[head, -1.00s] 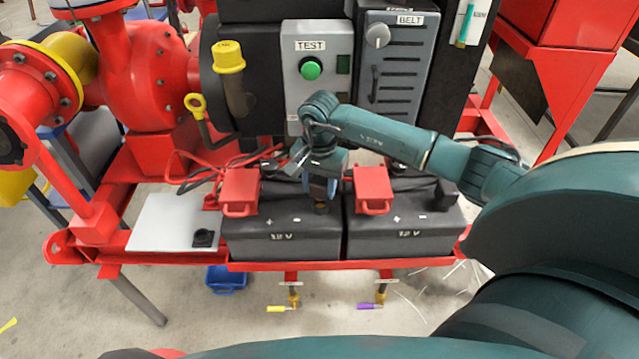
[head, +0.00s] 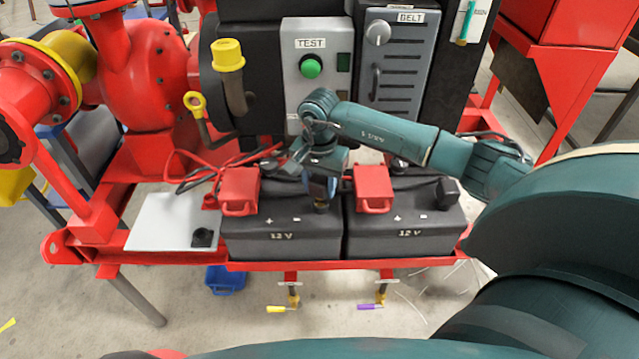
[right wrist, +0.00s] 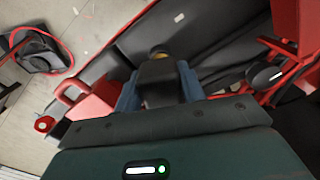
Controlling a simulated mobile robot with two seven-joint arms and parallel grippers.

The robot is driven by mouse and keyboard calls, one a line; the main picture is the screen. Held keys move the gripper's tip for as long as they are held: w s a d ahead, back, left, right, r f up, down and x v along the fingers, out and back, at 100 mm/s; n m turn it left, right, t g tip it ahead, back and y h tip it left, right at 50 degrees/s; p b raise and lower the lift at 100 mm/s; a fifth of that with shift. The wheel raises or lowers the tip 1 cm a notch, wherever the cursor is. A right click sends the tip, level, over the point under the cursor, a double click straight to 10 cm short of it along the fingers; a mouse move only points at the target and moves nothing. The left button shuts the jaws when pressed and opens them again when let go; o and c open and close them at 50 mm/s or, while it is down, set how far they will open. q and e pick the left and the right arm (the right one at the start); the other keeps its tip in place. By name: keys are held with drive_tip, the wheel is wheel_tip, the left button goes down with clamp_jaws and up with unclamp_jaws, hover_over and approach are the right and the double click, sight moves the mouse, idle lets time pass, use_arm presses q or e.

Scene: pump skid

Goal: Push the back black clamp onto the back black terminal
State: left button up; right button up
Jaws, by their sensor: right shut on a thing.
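My right gripper (head: 320,191) reaches down over the right side of the left 12 V battery (head: 284,235). In the right wrist view its blue fingers (right wrist: 158,92) are shut on the black clamp (right wrist: 158,76). The brass-coloured black terminal (right wrist: 160,51) shows just past the clamp's far end, close to it. I cannot tell whether they touch or how far the clamp is seated. In the head view the gripper mostly hides the clamp and terminal. My left gripper is not in view.
Red terminal covers (head: 239,190) and (head: 373,188) stand on either side of my gripper. The right battery (head: 405,232) has a black piece (head: 447,192) at its minus side. The grey TEST box (head: 317,65) and red cables (head: 200,165) are behind. A white plate (head: 165,222) lies at left.

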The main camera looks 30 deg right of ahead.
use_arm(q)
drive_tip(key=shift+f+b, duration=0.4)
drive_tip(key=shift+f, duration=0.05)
use_arm(e)
drive_tip(key=shift+f, duration=0.4)
use_arm(q)
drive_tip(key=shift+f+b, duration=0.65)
drive_tip(key=shift+b, duration=0.65)
use_arm(e)
drive_tip(key=shift+f, duration=1.35)
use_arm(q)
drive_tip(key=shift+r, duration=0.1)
use_arm(e)
drive_tip(key=o, duration=1.2)
drive_tip(key=shift+o, duration=0.2)
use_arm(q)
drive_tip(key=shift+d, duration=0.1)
use_arm(e)
drive_tip(key=shift+w+r, duration=0.1)
drive_tip(key=shift+r, duration=0.45)
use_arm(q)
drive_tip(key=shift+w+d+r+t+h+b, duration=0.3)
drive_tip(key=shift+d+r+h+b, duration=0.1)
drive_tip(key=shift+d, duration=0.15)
use_arm(e)
wheel_tip(320, 180, up, 12)
drive_tip(key=shift+r, duration=0.1)
drive_tip(key=shift+a, duration=0.1)
